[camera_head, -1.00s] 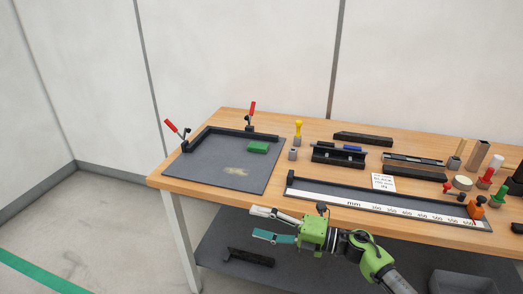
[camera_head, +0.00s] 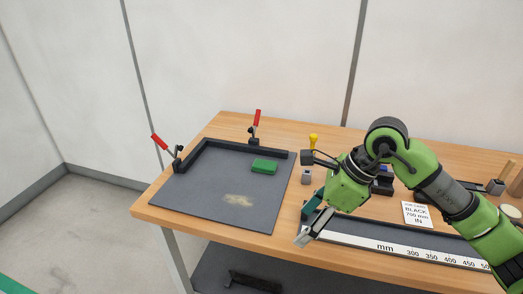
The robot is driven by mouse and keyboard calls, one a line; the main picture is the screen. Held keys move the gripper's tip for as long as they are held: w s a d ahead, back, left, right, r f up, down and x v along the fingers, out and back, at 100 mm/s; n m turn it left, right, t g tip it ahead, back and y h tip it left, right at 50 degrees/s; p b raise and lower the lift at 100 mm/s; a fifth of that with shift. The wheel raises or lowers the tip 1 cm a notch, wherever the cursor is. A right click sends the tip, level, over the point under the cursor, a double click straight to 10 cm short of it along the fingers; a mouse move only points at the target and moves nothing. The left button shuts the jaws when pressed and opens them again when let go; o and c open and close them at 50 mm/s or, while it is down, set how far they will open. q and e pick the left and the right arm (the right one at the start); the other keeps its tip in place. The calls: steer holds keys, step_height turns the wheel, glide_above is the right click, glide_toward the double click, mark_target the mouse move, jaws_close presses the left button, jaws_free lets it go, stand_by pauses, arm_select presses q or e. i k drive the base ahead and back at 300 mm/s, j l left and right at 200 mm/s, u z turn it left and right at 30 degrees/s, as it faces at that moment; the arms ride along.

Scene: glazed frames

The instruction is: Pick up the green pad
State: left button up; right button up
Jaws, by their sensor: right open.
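My right gripper (camera_head: 307,222) is open and empty, with one teal and one light grey finger. It is above the table, to the right of the plate and to the front right of the green pad, apart from it. My left gripper is not in view.
Two red-handled clamps (camera_head: 160,142) (camera_head: 257,118) stand at the plate's back and left edges. A yellow-topped tool (camera_head: 313,141) and a small grey block (camera_head: 306,177) stand right of the plate. A long mm ruler (camera_head: 385,246) lies in front, with a printed card (camera_head: 417,214) behind it.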

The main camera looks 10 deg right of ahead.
mark_target(266, 167)
steer(key=i, duration=1.2)
